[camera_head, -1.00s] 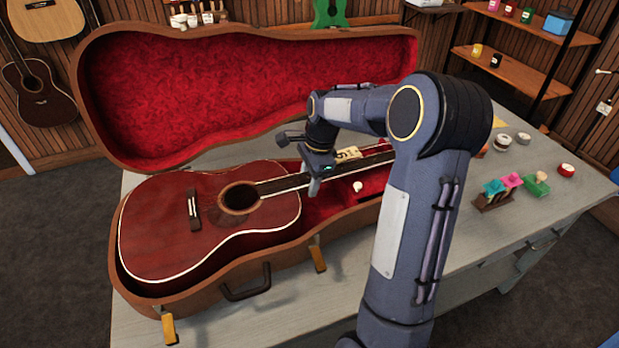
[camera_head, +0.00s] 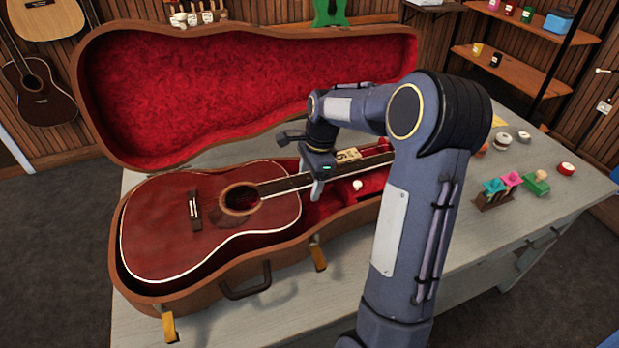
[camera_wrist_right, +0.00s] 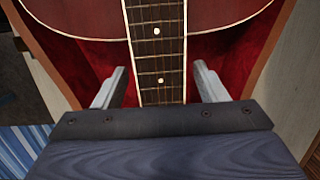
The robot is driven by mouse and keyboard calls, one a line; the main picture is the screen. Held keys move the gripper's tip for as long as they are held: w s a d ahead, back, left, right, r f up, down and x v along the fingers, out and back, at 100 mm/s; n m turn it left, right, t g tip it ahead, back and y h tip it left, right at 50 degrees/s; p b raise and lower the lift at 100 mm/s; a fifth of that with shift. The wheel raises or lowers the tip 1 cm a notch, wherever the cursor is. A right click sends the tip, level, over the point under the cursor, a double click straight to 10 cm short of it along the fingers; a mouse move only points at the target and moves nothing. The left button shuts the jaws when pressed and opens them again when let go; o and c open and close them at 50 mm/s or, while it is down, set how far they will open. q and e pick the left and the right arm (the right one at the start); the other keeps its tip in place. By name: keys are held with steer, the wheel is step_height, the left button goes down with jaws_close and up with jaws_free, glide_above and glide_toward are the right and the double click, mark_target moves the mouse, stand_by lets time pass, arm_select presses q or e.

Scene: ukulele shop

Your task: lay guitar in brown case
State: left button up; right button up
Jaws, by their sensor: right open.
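The red-brown guitar (camera_head: 212,218) lies face up in the open brown case (camera_head: 250,270), its body in the wide left end and its neck running right. The case has a red plush lining, and its lid (camera_head: 240,85) stands open behind. My right gripper (camera_head: 314,186) is over the neck. In the right wrist view, the fingers of my right gripper (camera_wrist_right: 158,88) are apart, one on each side of the guitar neck (camera_wrist_right: 160,60), with gaps visible. My forearm hides the far right end of the neck and case. My left gripper is not in view.
The case rests on a grey table (camera_head: 480,240). Small coloured items in a wooden holder (camera_head: 494,200) and several round tins stand at the right. A shelf (camera_head: 510,70) is at the back right. The table's front right is clear.

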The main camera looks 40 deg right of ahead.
steer(key=r, duration=0.5)
steer(key=d+r, duration=0.1)
steer(key=r, duration=0.1)
steer(key=shift+s+d+r, duration=0.1)
steer(key=shift+s+r, duration=0.15)
steer(key=shift+r, duration=0.2)
steer(key=shift+s+r, duration=0.1)
steer(key=shift+s, duration=0.05)
steer(key=s+a+r+n+t+y, duration=0.1)
steer(key=s+a+r+n+t, duration=0.2)
steer(key=s+a+n, duration=0.65)
steer(key=s+a+f+n+t+y, duration=0.1)
steer(key=s+a+f+n, duration=0.3)
steer(key=s+a+n, duration=0.6)
steer(key=shift+s+f+t, duration=0.3)
steer(key=shift+s, duration=0.65)
